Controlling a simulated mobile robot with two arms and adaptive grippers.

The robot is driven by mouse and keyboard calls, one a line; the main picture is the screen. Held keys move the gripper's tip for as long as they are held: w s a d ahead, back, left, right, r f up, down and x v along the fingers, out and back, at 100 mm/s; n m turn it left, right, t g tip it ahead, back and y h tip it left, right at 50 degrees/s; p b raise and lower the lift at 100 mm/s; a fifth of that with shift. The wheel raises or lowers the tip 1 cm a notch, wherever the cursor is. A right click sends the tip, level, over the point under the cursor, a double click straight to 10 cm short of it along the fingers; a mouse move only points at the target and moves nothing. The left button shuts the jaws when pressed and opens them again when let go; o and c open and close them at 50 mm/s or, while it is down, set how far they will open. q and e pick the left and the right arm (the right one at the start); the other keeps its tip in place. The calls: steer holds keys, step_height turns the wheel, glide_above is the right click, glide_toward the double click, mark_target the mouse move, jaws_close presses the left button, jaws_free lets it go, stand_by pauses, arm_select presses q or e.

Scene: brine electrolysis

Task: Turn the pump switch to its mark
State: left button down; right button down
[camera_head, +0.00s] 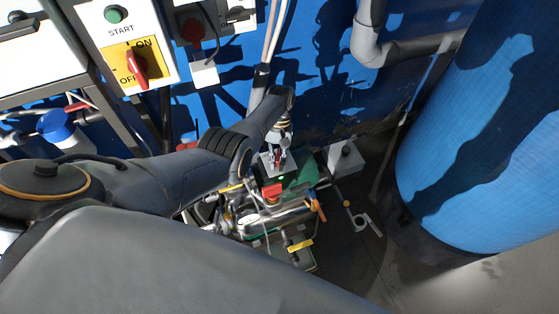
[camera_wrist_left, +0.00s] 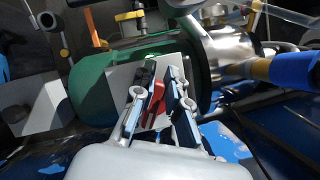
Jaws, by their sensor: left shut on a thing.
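The pump switch is a small red knob (camera_wrist_left: 155,101) on a light grey plate (camera_wrist_left: 120,76) fixed to the green pump motor (camera_wrist_left: 93,92). In the head view the green motor (camera_head: 298,176) is low down by the blue wall. My left gripper (camera_head: 281,160) reaches down onto the plate. In the left wrist view my left gripper (camera_wrist_left: 158,84) is shut on the red knob, one finger on each side. The fingers partly hide the knob, and I cannot make out its mark. My right gripper is not in view.
A panel with a green START button (camera_head: 115,14) and a red ON/OFF switch (camera_head: 137,64) stands at upper left. Pipes and yellow-handled valves (camera_head: 299,245) crowd the pump. A large blue tank (camera_head: 480,140) stands to the right. A grey box (camera_head: 345,158) sits near the motor.

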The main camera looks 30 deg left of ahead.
arm_select(q)
steer(key=shift+a+m+y, duration=0.2)
steer(key=shift+m+y, duration=0.1)
steer(key=shift+m, duration=0.55)
steer(key=shift+a+m+y, duration=0.2)
steer(key=shift+m+y, duration=0.1)
steer(key=shift+m, duration=0.55)
steer(key=c, duration=1.4)
jaws_free()
steer(key=shift+o, duration=0.2)
steer(key=shift+r, duration=0.15)
steer(key=v, duration=1.1)
steer(key=shift+w+r, duration=0.3)
steer(key=shift+w, duration=0.05)
steer(key=shift+d, duration=0.1)
